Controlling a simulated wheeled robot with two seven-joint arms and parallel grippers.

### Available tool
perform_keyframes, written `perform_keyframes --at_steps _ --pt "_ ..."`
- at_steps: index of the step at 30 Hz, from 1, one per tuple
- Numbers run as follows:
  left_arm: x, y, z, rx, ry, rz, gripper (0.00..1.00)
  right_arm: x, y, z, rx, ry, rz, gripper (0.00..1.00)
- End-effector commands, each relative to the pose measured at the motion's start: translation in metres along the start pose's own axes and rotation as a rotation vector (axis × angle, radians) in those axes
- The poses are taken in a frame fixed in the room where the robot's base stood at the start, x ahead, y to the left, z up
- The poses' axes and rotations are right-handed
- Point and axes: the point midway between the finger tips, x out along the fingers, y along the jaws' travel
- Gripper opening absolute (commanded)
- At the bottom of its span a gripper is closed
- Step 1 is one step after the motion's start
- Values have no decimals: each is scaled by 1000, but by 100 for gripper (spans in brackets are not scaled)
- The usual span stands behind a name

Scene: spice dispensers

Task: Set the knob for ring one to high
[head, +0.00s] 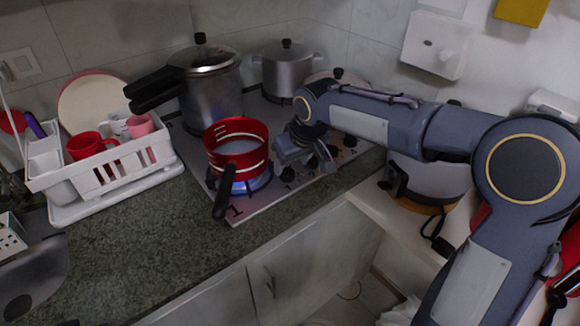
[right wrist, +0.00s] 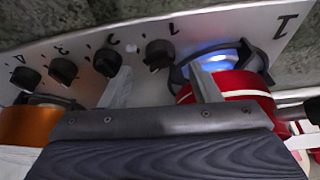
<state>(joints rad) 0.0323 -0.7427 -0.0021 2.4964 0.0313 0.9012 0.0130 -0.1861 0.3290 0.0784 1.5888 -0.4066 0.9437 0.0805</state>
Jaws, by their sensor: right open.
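The stove (head: 262,205) has a large painted 1 at its front left corner, beside ring one. A blue flame (head: 245,184) shows under the red pot (head: 236,135); it also shows in the right wrist view (right wrist: 215,62). The dark knob nearest ring one (right wrist: 160,54) also shows in the head view (head: 287,174). Its setting cannot be read. My right gripper (head: 303,160) is open above the knob row, beside the pot. In the right wrist view the open, empty fingers (right wrist: 160,85) lie either side of this knob's line, apparently short of it. My left gripper is out of view.
Other knobs (right wrist: 63,70) continue the row away from ring one. The pot's black handle (head: 224,192) sticks out over the counter front. A pressure cooker (head: 212,85) and a steel pot (head: 287,68) stand behind. A white dish rack (head: 110,180) is left; the front counter is clear.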

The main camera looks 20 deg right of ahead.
Motion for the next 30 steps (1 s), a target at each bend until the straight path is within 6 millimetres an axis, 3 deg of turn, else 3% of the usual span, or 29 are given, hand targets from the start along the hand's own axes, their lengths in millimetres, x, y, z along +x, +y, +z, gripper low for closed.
perform_keyframes --at_steps 3,9,24,27,30 --pt "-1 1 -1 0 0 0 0 -22 0 -1 1 4 -1 57" --pt "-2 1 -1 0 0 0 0 -40 0 0 1 2 -1 57" --pt "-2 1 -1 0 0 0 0 -43 1 2 4 1 -2 57" --pt "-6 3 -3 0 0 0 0 -57 6 17 30 8 -10 57" --pt "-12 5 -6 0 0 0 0 -82 13 52 87 21 -30 57"
